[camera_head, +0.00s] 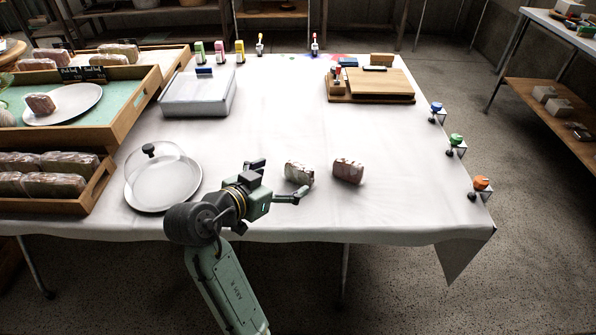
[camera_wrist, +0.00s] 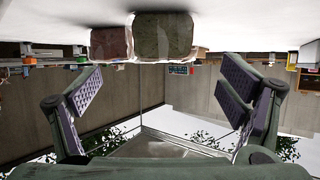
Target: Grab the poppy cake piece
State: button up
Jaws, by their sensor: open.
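Two wrapped cake pieces lie side by side on the white table. The left piece (camera_head: 298,173) is pale grey-green. The right piece (camera_head: 348,171) is redder brown. I cannot read a label saying which is poppy. The wrist view is upside down: the grey-green piece (camera_wrist: 164,37) is on the right there and the reddish one (camera_wrist: 112,43) on the left. My gripper (camera_head: 277,180) is open and empty, just left of the grey-green piece, its fingers pointing toward it. In the wrist view the pieces are beyond my spread fingers (camera_wrist: 165,92), apart from them.
A plate with a glass dome (camera_head: 163,184) stands left of my gripper. Wooden trays of wrapped pieces (camera_head: 52,174) line the left side. A grey lidded box (camera_head: 198,94) and a wooden board (camera_head: 385,85) are farther back. The table middle is clear.

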aim_at(295, 170)
jog(key=p+x, duration=0.2)
jog(key=x, duration=0.6)
jog(key=shift+w+f, duration=0.1)
jog(key=shift+w, duration=0.2)
jog(key=shift+c, duration=0.5)
jog(key=c, duration=0.7)
